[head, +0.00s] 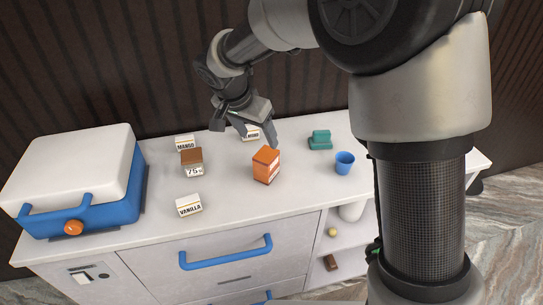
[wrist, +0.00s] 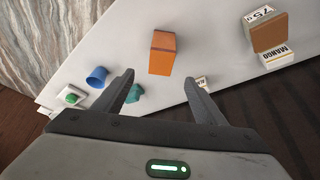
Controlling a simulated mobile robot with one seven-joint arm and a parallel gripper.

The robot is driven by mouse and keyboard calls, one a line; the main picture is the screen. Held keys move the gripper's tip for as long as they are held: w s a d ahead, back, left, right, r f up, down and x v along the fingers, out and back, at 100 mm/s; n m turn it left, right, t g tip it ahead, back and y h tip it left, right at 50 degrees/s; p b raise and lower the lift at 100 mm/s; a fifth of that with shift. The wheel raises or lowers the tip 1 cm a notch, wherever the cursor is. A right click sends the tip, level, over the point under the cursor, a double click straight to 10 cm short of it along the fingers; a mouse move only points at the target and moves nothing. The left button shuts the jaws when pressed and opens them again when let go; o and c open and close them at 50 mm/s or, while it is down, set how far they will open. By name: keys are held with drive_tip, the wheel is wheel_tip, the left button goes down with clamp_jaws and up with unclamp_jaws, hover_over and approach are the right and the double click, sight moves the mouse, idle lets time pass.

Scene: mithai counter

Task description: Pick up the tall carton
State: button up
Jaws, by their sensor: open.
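The tall carton is an orange box (head: 265,166) standing upright near the middle of the white counter, with a pale label on its front. In the wrist view the carton (wrist: 161,60) lies just beyond the fingertips, roughly between their lines. My gripper (head: 246,132) is open and empty, above the counter behind the carton and slightly left of it. Its two fingers also show spread in the wrist view (wrist: 160,77). No contact with the carton shows.
A blue cup (head: 345,163) and a teal object (head: 320,140) stand right of the carton. A brown-topped 75 box (head: 191,162), a MANGO card (head: 185,142) and a VANILLA card (head: 189,206) stand left. Another card (head: 252,133) is partly hidden behind my gripper. A blue-and-white chest (head: 75,180) fills the left end.

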sight(267, 154)
drive_tip(key=x, duration=1.1)
drive_tip(key=shift+a+x, duration=0.15)
drive_tip(key=shift+x, duration=1.3)
drive_tip(key=shift+a+x, duration=0.1)
drive_tip(key=shift+x, duration=1.3)
drive_tip(key=c, duration=1.3)
